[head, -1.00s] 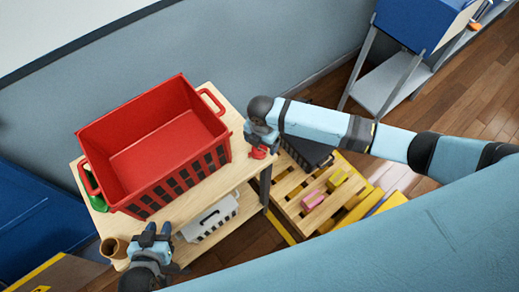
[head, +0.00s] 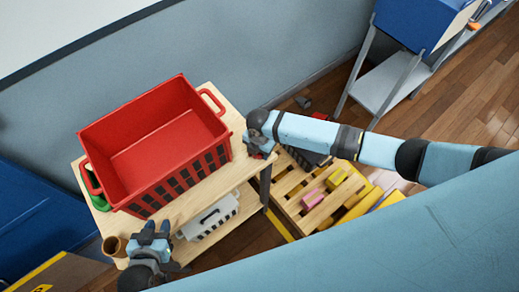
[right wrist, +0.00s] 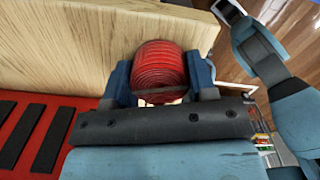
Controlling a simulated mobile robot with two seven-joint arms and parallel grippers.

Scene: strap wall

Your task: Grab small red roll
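The small red roll (right wrist: 160,70) sits between the two blue fingers of my right gripper (right wrist: 160,85) in the right wrist view, with a finger against each side. In the head view my right gripper (head: 258,143) is at the right corner of the wooden table (head: 232,120), beside the red basket. Only a trace of red shows under it there, so the roll is mostly hidden. Whether the roll still touches the table is unclear. My left gripper (head: 152,232) is empty at the table's front edge, its fingers apart.
A big red basket (head: 205,155) fills most of the table top. A brown roll (head: 114,246) stands at the front left corner and a green item (head: 98,202) at the left. A white crate (head: 212,215) is on the lower shelf. A pallet (head: 290,195) stands right.

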